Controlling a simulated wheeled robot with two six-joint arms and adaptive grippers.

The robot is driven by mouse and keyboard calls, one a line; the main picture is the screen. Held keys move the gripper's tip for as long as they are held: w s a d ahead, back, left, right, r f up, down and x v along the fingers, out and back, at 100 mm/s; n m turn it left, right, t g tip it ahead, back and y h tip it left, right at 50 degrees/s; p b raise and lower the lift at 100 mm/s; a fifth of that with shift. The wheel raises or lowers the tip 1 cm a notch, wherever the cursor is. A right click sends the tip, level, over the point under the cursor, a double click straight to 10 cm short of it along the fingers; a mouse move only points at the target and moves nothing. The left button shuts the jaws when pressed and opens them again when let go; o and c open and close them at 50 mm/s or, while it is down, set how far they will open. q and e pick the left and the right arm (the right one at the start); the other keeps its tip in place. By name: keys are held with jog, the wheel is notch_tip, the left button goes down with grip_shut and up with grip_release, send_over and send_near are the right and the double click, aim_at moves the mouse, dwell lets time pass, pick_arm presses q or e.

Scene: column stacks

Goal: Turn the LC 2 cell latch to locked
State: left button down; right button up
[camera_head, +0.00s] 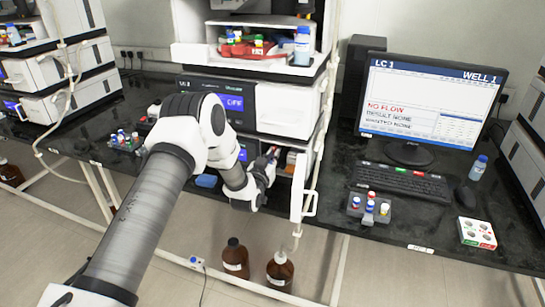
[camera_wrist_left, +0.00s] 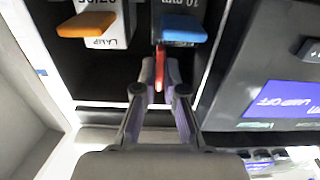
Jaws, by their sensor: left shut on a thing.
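My left gripper (camera_head: 272,158) reaches into an open-fronted module in the middle stack. In the left wrist view its two fingers (camera_wrist_left: 160,75) are shut on a narrow upright red piece (camera_wrist_left: 160,60). The red piece stands beside a blue tab (camera_wrist_left: 182,28) in a dark bay; I cannot tell for certain that it is the cell latch, nor its setting. An orange tab (camera_wrist_left: 86,24) with a label reading LAMP, upside down, sits to the left. The fingers hide part of the red piece. My right gripper is out of view.
A white door (camera_head: 304,186) stands open just right of the gripper. A purple screen (camera_wrist_left: 285,105) lies right of the bay. Brown bottles (camera_head: 235,258) stand on the floor below. The monitor (camera_head: 432,105) reads LC 1. A vial rack (camera_head: 370,207) sits on the bench.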

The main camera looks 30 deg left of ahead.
pick_arm(q)
jog(key=c, duration=1.3)
grip_release()
jog(key=shift+o, duration=0.2)
jog(key=v, duration=1.2)
jog(key=shift+f, duration=0.1)
